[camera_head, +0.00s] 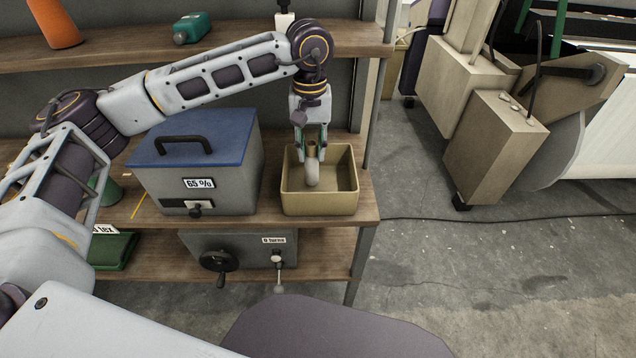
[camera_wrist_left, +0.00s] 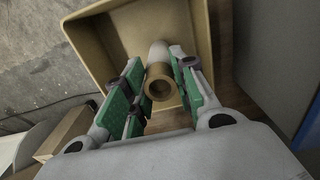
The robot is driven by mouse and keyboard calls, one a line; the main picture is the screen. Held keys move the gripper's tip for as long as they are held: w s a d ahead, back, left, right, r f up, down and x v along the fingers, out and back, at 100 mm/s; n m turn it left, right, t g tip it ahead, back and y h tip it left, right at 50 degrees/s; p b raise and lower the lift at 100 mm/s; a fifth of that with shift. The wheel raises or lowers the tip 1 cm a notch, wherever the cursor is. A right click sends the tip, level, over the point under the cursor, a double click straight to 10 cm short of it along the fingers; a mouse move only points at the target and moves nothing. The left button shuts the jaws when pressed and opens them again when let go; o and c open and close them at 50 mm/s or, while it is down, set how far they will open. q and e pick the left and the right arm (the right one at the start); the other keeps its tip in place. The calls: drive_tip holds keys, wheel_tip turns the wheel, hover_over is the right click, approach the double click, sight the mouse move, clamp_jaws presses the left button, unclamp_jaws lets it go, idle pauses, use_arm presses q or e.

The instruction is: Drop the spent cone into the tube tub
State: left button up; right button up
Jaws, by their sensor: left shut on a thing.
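The spent cone (camera_head: 312,173) is a pale grey, narrow cone with a tan tube end. My left gripper (camera_head: 312,150) is shut on its upper end and points down over the tube tub (camera_head: 319,204), a tan open box on the middle shelf. The cone hangs with its lower end at or inside the tub's opening; I cannot tell whether it touches the floor. In the left wrist view the cone (camera_wrist_left: 160,82) sits between the green finger pads (camera_wrist_left: 152,88), with the tub (camera_wrist_left: 88,37) around and beyond it. My right gripper is not seen.
A grey box with a blue lid (camera_head: 198,150), labelled 65 %, stands just left of the tub. A crank box (camera_head: 240,250) is below. Floor at right is open before the looms.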

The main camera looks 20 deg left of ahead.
use_arm(q)
drive_tip(key=o, duration=1.1)
drive_tip(key=shift+r, duration=0.15)
drive_tip(key=shift+r, duration=5.9)
drive_tip(key=shift+s+f, duration=0.1)
drive_tip(key=shift+s, duration=0.05)
